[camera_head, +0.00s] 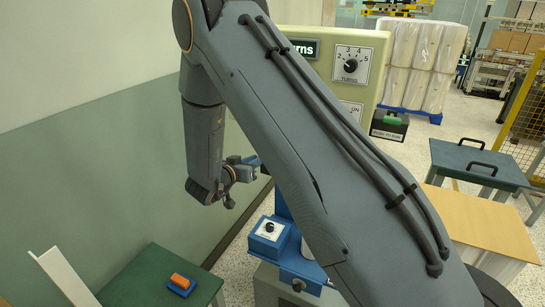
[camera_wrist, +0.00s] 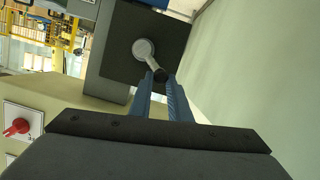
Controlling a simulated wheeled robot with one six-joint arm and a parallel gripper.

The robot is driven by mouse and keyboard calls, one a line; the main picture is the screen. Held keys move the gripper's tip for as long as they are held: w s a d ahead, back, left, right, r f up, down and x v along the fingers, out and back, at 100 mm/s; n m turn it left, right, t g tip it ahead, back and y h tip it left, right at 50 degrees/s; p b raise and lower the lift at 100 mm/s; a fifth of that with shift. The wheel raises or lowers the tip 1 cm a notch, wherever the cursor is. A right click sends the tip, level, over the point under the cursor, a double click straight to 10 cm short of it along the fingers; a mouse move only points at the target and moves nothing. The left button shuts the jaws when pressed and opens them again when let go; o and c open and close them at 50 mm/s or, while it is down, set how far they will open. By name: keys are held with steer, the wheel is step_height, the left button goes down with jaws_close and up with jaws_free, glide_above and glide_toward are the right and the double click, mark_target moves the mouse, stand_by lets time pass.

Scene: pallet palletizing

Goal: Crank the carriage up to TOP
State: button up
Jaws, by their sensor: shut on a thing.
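In the wrist view, a crank has a round pale grey hub (camera_wrist: 143,48) on a dark square plate (camera_wrist: 120,45). A short arm runs from the hub to a dark handle (camera_wrist: 160,74). My gripper (camera_wrist: 161,82) has its two blue fingers closed around this handle. In the head view my gripper (camera_head: 256,162) is partly visible left of my large arm link, which hides the crank. A blue machine (camera_head: 300,262) stands below on a grey base. I cannot make out the carriage or a TOP mark.
A cream panel (camera_head: 372,85) carries a numbered knob (camera_head: 351,65). A red knob (camera_wrist: 18,127) shows in the wrist view. A green table (camera_head: 150,275) holds an orange-and-blue block (camera_head: 180,283). The wall (camera_head: 110,160) is at the left. A wooden-topped table (camera_head: 480,220) stands right.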

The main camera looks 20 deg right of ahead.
steer(key=o, duration=0.9)
steer(key=shift+s+d+f, duration=0.2)
steer(key=shift+s+d, duration=0.05)
steer(key=shift+d, duration=0.15)
steer(key=shift+a, duration=0.15)
steer(key=shift+f+p+v, duration=0.2)
steer(key=shift+p+v, duration=0.15)
steer(key=shift+v, duration=0.6)
steer(key=shift+f+p+v, duration=0.2)
steer(key=shift+p+v, duration=0.1)
steer(key=shift+v, duration=0.7)
steer(key=shift+f+p+v, duration=0.2)
steer(key=shift+p+v, duration=0.15)
steer(key=shift+v, duration=0.6)
steer(key=shift+a, duration=0.15)
